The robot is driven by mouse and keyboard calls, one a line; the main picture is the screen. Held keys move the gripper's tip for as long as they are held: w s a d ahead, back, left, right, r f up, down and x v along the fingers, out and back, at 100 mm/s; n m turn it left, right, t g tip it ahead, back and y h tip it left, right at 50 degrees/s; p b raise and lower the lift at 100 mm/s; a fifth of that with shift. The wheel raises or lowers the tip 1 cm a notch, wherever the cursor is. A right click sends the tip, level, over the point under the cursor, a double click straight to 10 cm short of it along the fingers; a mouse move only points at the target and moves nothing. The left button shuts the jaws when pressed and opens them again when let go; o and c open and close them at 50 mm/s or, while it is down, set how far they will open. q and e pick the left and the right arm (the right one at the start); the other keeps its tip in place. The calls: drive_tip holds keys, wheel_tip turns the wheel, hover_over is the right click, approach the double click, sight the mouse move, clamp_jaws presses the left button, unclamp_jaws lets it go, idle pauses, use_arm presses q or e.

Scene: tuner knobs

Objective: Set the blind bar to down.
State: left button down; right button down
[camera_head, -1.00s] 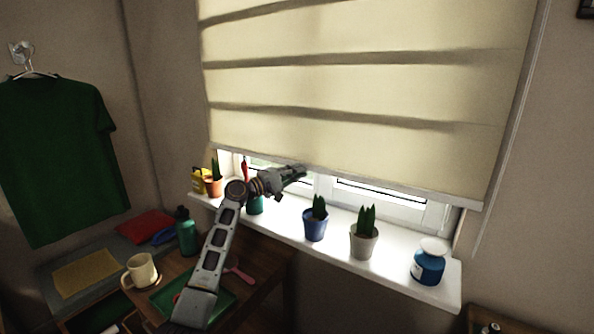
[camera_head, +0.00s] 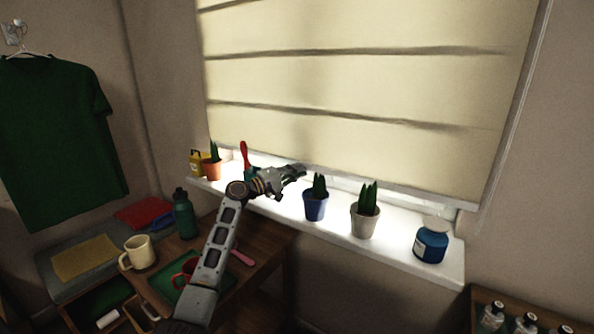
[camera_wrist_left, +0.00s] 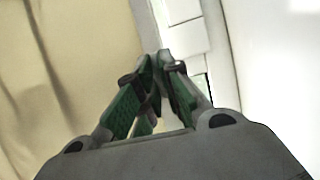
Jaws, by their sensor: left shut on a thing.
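The cream window blind (camera_head: 350,85) hangs over the window, and the pale blind bar (camera_head: 420,193) runs along its bottom edge, just above the sill. Only a narrow strip of window shows under the bar. My left gripper (camera_head: 302,170) is at the bar, left of its middle, with its fingers shut on it. In the left wrist view the fingertips of the gripper (camera_wrist_left: 160,62) meet, with blind fabric (camera_wrist_left: 85,50) to their left; the grip on the bar itself is largely hidden. My right gripper is not in view.
On the white sill (camera_head: 395,252) stand a blue-potted plant (camera_head: 315,207), a grey-potted plant (camera_head: 364,222) and a blue jar (camera_head: 431,244). An orange-potted plant (camera_head: 212,170) stands left. Below is a table with a mug (camera_head: 138,252) and a green bottle (camera_head: 184,215).

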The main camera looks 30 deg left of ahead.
use_arm(q)
drive_tip(key=shift+f, duration=0.4)
drive_tip(key=c, duration=1.6)
unclamp_jaws()
drive_tip(key=shift+v, duration=6.05)
